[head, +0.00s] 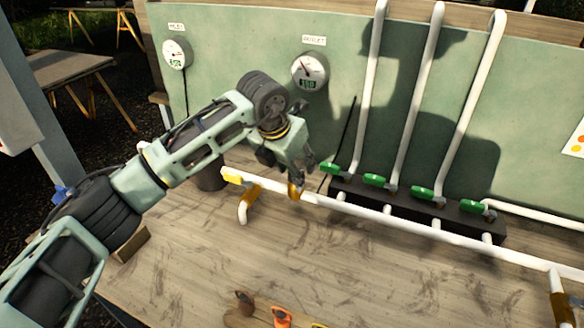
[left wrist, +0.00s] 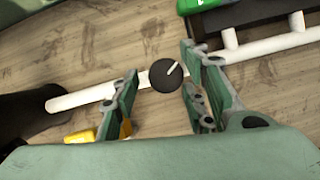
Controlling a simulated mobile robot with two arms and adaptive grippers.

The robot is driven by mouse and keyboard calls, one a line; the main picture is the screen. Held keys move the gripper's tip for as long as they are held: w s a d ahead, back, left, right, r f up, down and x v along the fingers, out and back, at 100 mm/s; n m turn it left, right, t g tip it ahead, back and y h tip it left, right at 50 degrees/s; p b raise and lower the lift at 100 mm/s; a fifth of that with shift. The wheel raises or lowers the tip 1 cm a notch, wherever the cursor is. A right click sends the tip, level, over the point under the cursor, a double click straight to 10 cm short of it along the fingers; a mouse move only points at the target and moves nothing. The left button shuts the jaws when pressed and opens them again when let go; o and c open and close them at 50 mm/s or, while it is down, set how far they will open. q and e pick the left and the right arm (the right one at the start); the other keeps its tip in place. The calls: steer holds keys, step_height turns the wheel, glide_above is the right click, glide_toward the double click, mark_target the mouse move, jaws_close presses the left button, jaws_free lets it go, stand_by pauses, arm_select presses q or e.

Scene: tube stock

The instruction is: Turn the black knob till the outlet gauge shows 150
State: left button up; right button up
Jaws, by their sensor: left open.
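The black knob (left wrist: 166,75), with a pale line on its top, lies between the spread fingers of my left gripper (left wrist: 160,68) in the left wrist view. The fingers stand on either side of it, and I see a gap on each side. In the head view my left gripper (head: 301,182) is over the white pipe, above a brass fitting (head: 294,192), and hides the knob. The outlet gauge (head: 310,72) is on the green panel, with a needle and a small digital readout that looks like 150, though it is hard to read. My right gripper is not in view.
The inlet gauge (head: 177,53) is at the panel's upper left. A yellow valve handle (head: 233,177) is left of the gripper. Several green handles (head: 376,180) and vertical white pipes (head: 420,95) stand to the right. The front of the wooden bench (head: 390,275) is mostly clear.

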arm_select(q)
steer(key=shift+c, duration=0.2)
steer(key=c, duration=0.9)
steer(key=shift+b, duration=0.4)
steer(key=shift+c, duration=0.2)
steer(key=shift+w+a+r+m, duration=0.1)
steer(key=shift+m, duration=0.4)
steer(key=o, duration=0.7)
steer(key=shift+o, duration=1.4)
steer(key=shift+a, duration=0.1)
